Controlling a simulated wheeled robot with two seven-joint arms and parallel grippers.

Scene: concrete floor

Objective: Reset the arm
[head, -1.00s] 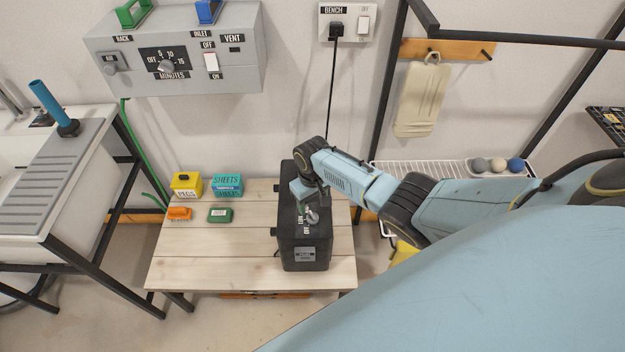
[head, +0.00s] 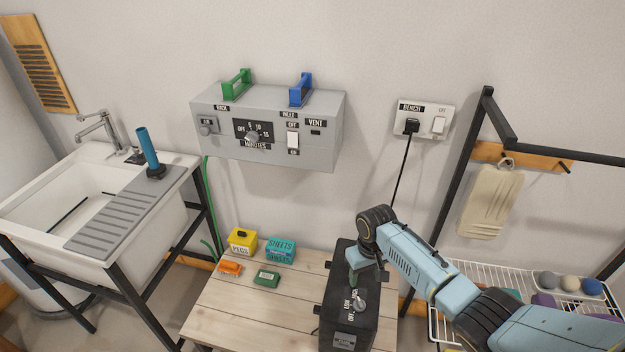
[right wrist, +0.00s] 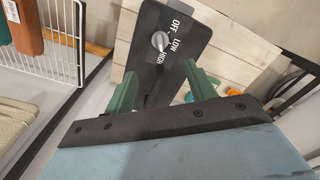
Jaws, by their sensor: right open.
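My right arm reaches in from the right in the head view. My right gripper (head: 356,278) is above a black box (head: 345,318) with a metal knob (head: 361,304) on its top. In the right wrist view the two green fingers of the gripper (right wrist: 164,90) are apart with nothing held between them. The knob (right wrist: 160,41) shows beyond the fingertips, beside the labels OFF, LOW and HIGH on the black box (right wrist: 150,75). My left gripper is in neither view.
The box stands on a wooden table (head: 225,325) with a yellow PEGS box (head: 242,243), a teal box (head: 281,251) and orange and green blocks. A grey control panel (head: 265,125) is on the wall. A sink (head: 60,200) is left, a wire rack (head: 500,275) right.

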